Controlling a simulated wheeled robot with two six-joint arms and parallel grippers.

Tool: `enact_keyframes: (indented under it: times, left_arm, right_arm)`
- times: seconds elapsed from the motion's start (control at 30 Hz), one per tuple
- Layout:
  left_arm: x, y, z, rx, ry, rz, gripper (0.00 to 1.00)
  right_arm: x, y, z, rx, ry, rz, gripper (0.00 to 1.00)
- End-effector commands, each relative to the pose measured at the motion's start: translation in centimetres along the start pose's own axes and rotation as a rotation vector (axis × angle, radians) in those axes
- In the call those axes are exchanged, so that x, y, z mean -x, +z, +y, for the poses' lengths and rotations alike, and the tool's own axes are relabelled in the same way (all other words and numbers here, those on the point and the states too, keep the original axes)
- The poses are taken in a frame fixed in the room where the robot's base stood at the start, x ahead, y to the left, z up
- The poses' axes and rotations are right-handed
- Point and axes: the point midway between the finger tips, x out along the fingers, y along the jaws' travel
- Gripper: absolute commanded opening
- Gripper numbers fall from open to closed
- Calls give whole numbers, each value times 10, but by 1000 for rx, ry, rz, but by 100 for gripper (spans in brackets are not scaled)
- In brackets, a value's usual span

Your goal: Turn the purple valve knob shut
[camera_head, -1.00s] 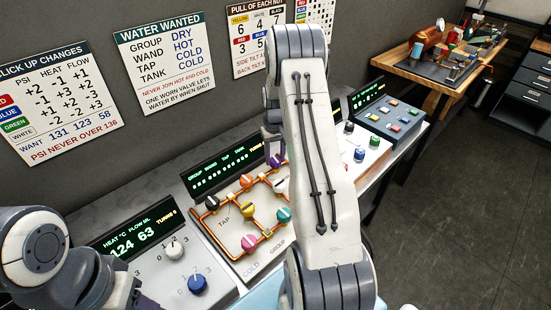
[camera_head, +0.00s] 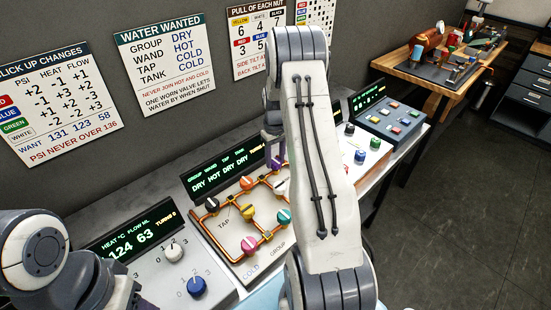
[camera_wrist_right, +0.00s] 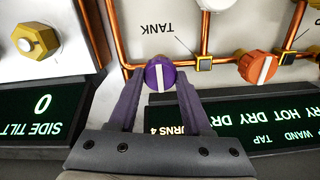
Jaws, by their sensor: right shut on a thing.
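The purple valve knob (camera_wrist_right: 160,75) sits between my right fingertips in the right wrist view. Its white bar stands upright in that picture, across the copper pipe run. My right gripper (camera_wrist_right: 159,83) is shut on it, a finger at each side. In the head view my right gripper (camera_head: 273,150) reaches down at the back of the valve panel (camera_head: 226,240), and my right arm hides part of it. My left arm shows at the lower left; only a purplish sliver shows at its end, and its fingertips are hidden.
A white knob (camera_wrist_right: 216,3) and an orange knob (camera_wrist_right: 260,67) are near the purple one. A yellow nut (camera_wrist_right: 35,41) is on the neighbouring panel. The display (camera_head: 222,172) behind the valves reads DRY HOT DRY DRY. A pink knob (camera_head: 250,245) stands at the panel's front.

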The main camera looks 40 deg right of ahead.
Motion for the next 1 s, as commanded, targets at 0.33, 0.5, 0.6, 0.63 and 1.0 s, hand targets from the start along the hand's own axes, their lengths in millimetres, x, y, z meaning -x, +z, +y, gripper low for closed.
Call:
enact_keyframes:
  times: [0.33,0.5,0.6,0.63,1.0]
  left_arm:
    - [0,0,0,0,0,0,50]
    - [-3,0,0,0,0,0,50]
    - [-9,0,-1,0,0,0,50]
    - [-10,1,-1,0,0,0,50]
    - [-25,1,-2,-1,0,0,50]
  right_arm:
    - [1,-1,0,1,1,2,79]
    - [7,-1,0,0,2,3,79]
    - [21,-2,1,0,3,6,79]
    - [27,-2,1,0,4,7,79]
    - [93,-1,0,1,3,5,79]
